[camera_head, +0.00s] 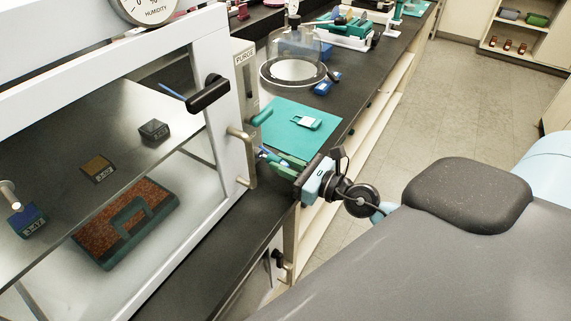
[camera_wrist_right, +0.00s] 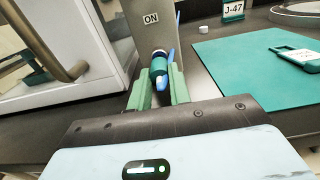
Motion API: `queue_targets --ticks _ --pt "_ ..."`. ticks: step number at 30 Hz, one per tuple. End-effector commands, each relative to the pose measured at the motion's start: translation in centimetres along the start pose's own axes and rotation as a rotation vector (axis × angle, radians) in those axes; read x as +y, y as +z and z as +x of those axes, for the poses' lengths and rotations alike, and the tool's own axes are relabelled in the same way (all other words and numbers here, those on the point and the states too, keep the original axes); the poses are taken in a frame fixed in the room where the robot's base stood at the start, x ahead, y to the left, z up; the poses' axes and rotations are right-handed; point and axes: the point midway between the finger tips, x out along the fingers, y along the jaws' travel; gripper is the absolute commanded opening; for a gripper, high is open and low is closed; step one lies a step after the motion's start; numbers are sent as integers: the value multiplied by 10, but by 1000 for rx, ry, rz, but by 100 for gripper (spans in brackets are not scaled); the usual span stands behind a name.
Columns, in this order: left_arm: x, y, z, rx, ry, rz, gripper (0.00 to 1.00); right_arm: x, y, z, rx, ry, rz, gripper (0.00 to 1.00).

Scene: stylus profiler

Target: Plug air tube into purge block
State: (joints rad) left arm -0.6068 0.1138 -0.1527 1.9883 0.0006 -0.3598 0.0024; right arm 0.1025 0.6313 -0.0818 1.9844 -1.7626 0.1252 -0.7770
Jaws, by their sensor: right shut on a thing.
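The purge block (camera_head: 244,78) is a tall grey panel marked PURGE, beside the white cabinet frame. The block's lower part, marked ON, fills the upper middle of the wrist view (camera_wrist_right: 151,40). My right gripper (camera_head: 274,157), with green fingers, is low in front of the block. It is shut on the air tube, whose teal and blue end (camera_wrist_right: 158,66) shows between the fingertips (camera_wrist_right: 158,86) and points at the block. I cannot tell whether the end touches the block. My left gripper is out of view.
A teal mat (camera_head: 300,124) with a small tagged piece (camera_head: 306,122) lies just beyond. A glass dome (camera_head: 295,62) stands farther back on the dark bench.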

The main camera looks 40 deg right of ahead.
Motion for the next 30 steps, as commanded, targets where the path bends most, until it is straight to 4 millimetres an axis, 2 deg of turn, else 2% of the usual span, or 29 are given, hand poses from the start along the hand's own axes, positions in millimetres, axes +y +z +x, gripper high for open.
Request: queue_targets --ticks 10,26,27,30 --pt "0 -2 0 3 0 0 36 0 0 2 -1 0 0 0" --pt "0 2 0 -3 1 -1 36 0 0 -7 -1 -1 -1 0" --pt "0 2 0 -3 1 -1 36 0 0 -7 -1 -1 -1 15" --pt "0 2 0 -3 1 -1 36 0 0 -7 -1 0 -1 2"
